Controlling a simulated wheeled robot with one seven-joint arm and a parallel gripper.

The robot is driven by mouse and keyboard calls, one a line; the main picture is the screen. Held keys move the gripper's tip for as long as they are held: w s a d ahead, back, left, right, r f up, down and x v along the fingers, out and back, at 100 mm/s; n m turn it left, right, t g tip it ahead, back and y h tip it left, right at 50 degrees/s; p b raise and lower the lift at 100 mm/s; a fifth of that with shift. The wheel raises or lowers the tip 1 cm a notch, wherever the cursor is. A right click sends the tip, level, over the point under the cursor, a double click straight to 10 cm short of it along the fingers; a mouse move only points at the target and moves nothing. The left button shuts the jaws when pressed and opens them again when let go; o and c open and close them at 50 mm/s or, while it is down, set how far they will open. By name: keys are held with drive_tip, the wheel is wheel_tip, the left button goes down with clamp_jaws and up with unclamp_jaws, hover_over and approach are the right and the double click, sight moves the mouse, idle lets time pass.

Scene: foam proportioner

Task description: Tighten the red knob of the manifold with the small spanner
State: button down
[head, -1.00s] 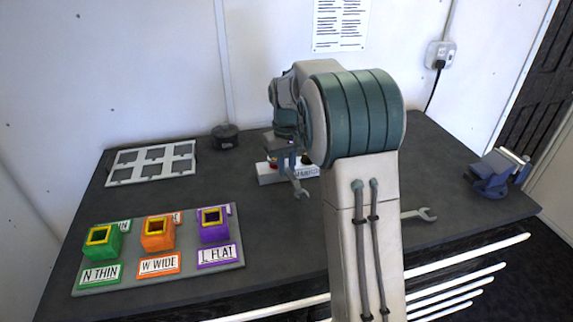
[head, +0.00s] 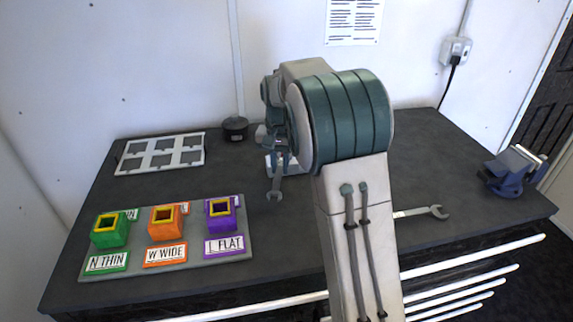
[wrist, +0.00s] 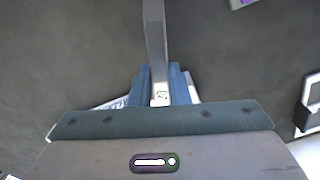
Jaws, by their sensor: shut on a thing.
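My gripper (head: 279,158) is shut on a grey spanner (head: 275,185), whose open jaw hangs down over the bench. In the wrist view the spanner's handle (wrist: 156,40) rises from between the blue fingers (wrist: 160,88); a small mark on it is too small to read. The manifold's white base (head: 294,168) shows only in part behind my gripper and arm. A white lettered piece (wrist: 112,102) beside the fingers in the wrist view may be part of it. The red knob is hidden now. I cannot tell whether the spanner touches the manifold.
A second spanner (head: 432,212) lies on the bench right of my arm, partly hidden. A board (head: 243,257) with green, orange and purple boxes is at front left. A white frame tray (head: 120,165) and black pot (head: 235,127) stand behind. A blue vise (head: 508,172) is at right.

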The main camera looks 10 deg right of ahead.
drive_tip(key=shift+w+a+r+m+p, duration=0.15)
drive_tip(key=shift+a+m+p, duration=0.15)
drive_tip(key=shift+m, duration=0.1)
drive_tip(key=a+m+p, duration=0.1)
drive_tip(key=w+a+m+p, duration=0.1)
drive_tip(key=m, duration=0.1)
drive_tip(key=shift+w+m, duration=0.2)
drive_tip(key=shift+m, duration=0.1)
drive_tip(key=m+p, duration=0.1)
drive_tip(key=w+a+m+p, duration=0.1)
drive_tip(key=shift+w+a+m, duration=0.15)
drive_tip(key=shift+w+m, duration=0.1)
drive_tip(key=shift+m, duration=0.05)
drive_tip(key=shift+s+d+n, duration=0.4)
drive_tip(key=shift+s+n, duration=0.1)
drive_tip(key=shift+n, duration=0.3)
drive_tip(key=shift+r+p, duration=2.2)
drive_tip(key=shift+r, duration=0.65)
